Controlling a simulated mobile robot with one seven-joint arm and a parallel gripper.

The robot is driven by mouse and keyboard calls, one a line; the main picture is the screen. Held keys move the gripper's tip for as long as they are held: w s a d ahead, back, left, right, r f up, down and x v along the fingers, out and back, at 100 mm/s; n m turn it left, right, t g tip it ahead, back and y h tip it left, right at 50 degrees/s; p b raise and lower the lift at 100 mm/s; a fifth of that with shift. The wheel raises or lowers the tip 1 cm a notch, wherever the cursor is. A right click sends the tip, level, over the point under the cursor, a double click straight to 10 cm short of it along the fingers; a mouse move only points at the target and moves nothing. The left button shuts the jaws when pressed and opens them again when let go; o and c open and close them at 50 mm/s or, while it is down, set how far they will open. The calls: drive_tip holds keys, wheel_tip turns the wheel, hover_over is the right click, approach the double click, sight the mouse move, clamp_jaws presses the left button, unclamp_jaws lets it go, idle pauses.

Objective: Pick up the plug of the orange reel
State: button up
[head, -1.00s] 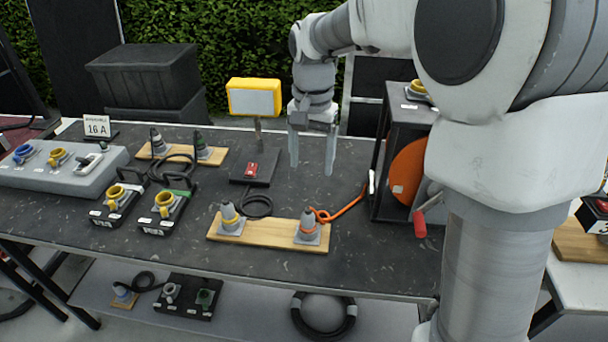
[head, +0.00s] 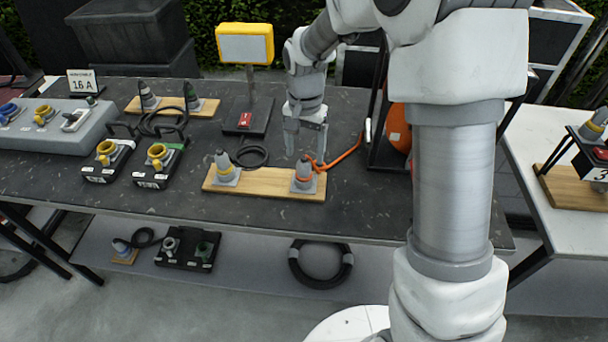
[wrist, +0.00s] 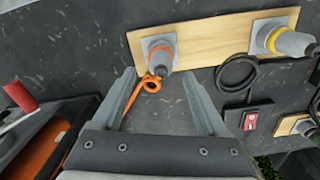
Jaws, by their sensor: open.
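The plug of the orange reel (head: 304,176) is a grey plug with an orange ring, standing upright on a wooden board (head: 240,182). An orange cable (head: 345,154) runs from it to the orange reel (head: 399,128), which is partly hidden by my arm and a dark frame. My gripper (head: 306,148) is open and empty, just behind and above the plug. In the wrist view the plug (wrist: 160,54) lies ahead, just beyond the gap between the open fingertips (wrist: 158,75). The orange cable loop (wrist: 151,83) shows between the fingers.
A yellow-ringed plug (head: 224,170) stands on the same board to the left. A red switch box (head: 244,120) and coiled black cable (head: 251,156) are behind it. The reel's dark frame (head: 383,160) stands right. A yellow lamp (head: 246,43) stands behind.

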sight(304, 170)
wheel_tip(304, 170, down, 5)
drive_tip(key=shift+s+a+r, duration=0.1)
clamp_jaws()
idle(0.5)
